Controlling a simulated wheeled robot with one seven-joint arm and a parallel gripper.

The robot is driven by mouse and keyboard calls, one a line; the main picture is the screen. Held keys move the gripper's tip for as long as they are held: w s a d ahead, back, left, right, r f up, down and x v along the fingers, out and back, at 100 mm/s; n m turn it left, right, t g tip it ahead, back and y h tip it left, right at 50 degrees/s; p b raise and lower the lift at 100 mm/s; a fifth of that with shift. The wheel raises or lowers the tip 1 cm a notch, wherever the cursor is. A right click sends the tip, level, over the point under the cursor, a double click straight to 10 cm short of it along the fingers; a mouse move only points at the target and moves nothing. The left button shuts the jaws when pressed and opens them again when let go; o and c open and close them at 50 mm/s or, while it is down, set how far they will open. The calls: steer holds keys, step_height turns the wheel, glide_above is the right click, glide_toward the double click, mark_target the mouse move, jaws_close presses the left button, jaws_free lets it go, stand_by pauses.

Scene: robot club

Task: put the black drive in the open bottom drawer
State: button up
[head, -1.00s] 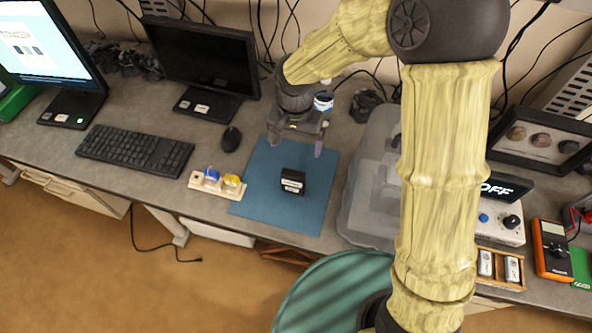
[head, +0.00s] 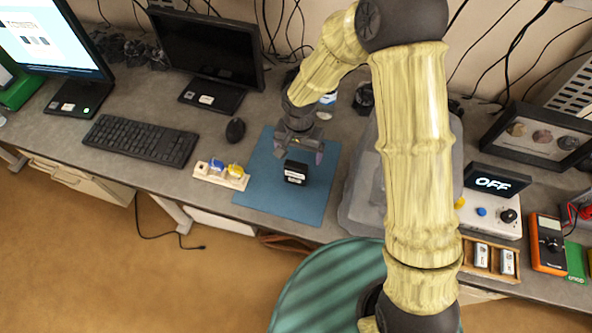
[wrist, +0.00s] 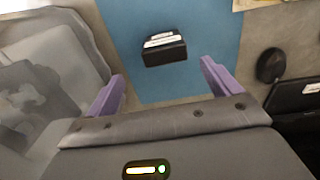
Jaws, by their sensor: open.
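The black drive (head: 296,173), a small black block with white labels, sits on the blue mat (head: 262,203) on the desk. It also shows in the wrist view (wrist: 166,52), ahead of the fingers and roughly between their lines. My gripper (head: 299,152) is open and empty, just behind and above the drive in the head view. In the wrist view its two purple fingers (wrist: 163,76) are spread wide, apart from the drive. A cream drawer unit (head: 78,178) with handles shows below the desk at the left. I cannot tell an open bottom drawer there.
A wooden holder (head: 221,176) with blue and yellow items stands left of the mat. A mouse (head: 235,130) and keyboard (head: 141,141) lie farther left. A grey translucent bin (head: 362,190) stands close on the right. A round teal top (head: 322,285) is in front of the desk.

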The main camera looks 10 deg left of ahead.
mark_target(297, 165)
steer(key=shift+f+p, duration=0.5)
steer(key=shift+f, duration=1.75)
steer(key=shift+a+f+p, duration=0.15)
steer(key=shift+f+p, duration=0.35)
steer(key=shift+p, duration=0.1)
steer(key=shift+a+f+p, duration=0.15)
steer(key=shift+f+p, duration=0.35)
steer(key=shift+f, duration=0.55)
steer(key=shift+a+f+p, duration=0.1)
steer(key=shift+f+p, duration=0.35)
steer(key=shift+f, duration=0.6)
steer(key=c, duration=1.3)
steer(key=shift+r+b, duration=1.7)
steer(key=shift+r, duration=3.35)
